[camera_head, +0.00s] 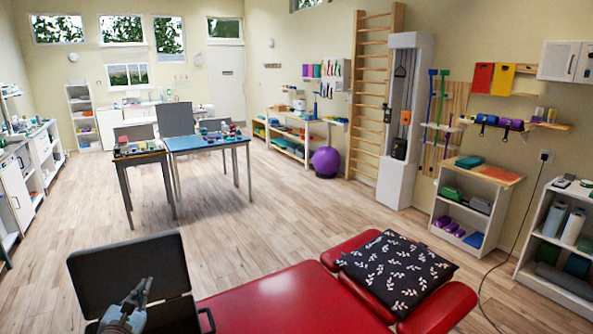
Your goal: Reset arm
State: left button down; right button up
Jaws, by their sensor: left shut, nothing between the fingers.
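My left gripper (138,292) shows at the bottom left, in front of an open black case (120,262). It is grey, its fingers are shut, and nothing shows between them. The rest of the left arm is cut off by the bottom edge of the view. The case lid stands up behind the gripper, and part of the case is hidden by it. My right gripper is not in view.
A red treatment table (285,304) with a black leaf-patterned pillow (397,268) fills the bottom right. Ahead stand a blue-topped table (208,142) and a smaller dark table (139,158). Shelves line the right wall. The wood floor between is clear.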

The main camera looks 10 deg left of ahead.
pick_arm(q)
jog(key=s+d+f+m+g+h, duration=0.2)
jog(key=s+d+f+m+h, duration=0.15)
jog(key=d+m, duration=0.4)
jog(key=s+d+f+m+g+h, duration=0.1)
jog(key=s+d+f+m+h, duration=0.25)
jog(key=d+m, duration=0.4)
jog(key=s+d+f+m+g+h, duration=0.25)
jog(key=s+d+m+h, duration=0.2)
jog(key=d, duration=0.55)
jog(key=s+d+f+m+g+y, duration=0.25)
jog(key=s+d+f+m, duration=0.2)
jog(key=s+m, duration=0.35)
jog(key=s+a+f+m+g+y, duration=0.1)
jog(key=s+a+m+g+y, duration=0.2)
jog(key=s, duration=0.5)
jog(key=s+a+f+m+g+y, duration=0.1)
jog(key=s+a+m+g+y, duration=0.25)
jog(key=s, duration=0.55)
notch_tip(320, 180, down, 22)
jog(key=s+a+b, duration=0.1)
jog(key=a+b, duration=0.2)
jog(key=s+f+g+b, duration=0.2)
jog(key=s+f, duration=1.2)
jog(key=f, duration=0.1)
jog(key=shift+s+f+n+h, duration=0.2)
jog(key=shift+s+n+h, duration=0.05)
jog(key=shift+n+h, duration=0.1)
